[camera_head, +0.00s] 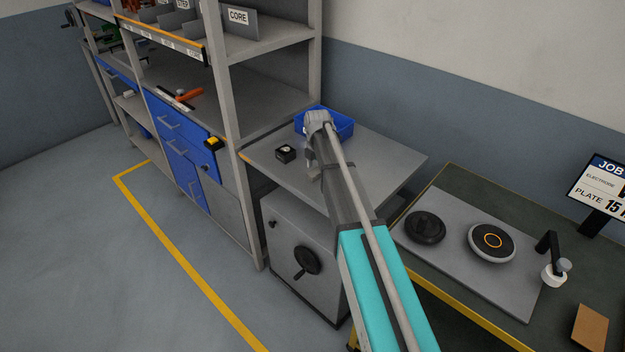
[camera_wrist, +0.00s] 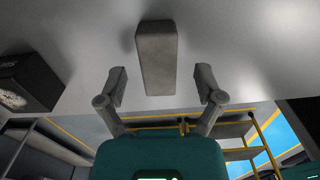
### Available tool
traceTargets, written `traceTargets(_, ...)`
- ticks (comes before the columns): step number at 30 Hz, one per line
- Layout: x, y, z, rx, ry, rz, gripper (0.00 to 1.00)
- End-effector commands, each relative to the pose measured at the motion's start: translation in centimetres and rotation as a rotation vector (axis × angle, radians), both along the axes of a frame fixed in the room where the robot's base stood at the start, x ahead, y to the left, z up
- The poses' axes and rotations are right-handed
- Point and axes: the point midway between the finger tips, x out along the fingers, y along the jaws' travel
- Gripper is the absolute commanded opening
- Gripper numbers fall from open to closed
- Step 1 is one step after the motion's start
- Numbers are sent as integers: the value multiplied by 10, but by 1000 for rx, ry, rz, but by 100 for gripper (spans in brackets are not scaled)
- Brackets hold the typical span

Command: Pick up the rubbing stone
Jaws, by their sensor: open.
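The rubbing stone, a plain grey oblong block (camera_wrist: 157,58), lies on a grey top in the wrist view. My gripper (camera_wrist: 161,80) is open, with one finger to each side of the block's near end in that picture. Clear gaps show between the fingers and the block, and nothing is held.
A small black box (camera_head: 286,153) stands left of my arm; it also shows in the wrist view (camera_wrist: 28,82). A blue bin (camera_head: 342,127) sits behind my arm. The shelf rack (camera_head: 237,150) rises at left. A workbench with round discs (camera_head: 492,242) lies at right.

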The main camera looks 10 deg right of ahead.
Motion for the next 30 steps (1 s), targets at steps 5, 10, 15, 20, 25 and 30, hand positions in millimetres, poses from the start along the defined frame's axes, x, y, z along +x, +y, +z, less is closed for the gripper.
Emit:
traceTargets(5,0,0,-11,0,0,0,86)
traceTargets(10,0,0,-12,0,0,0,86)
traceTargets(15,0,0,-11,0,0,0,86)
traceTargets(20,0,0,-11,0,0,0,86)
traceTargets(25,0,0,-11,0,0,0,86)
traceTargets(30,0,0,-11,0,0,0,54)
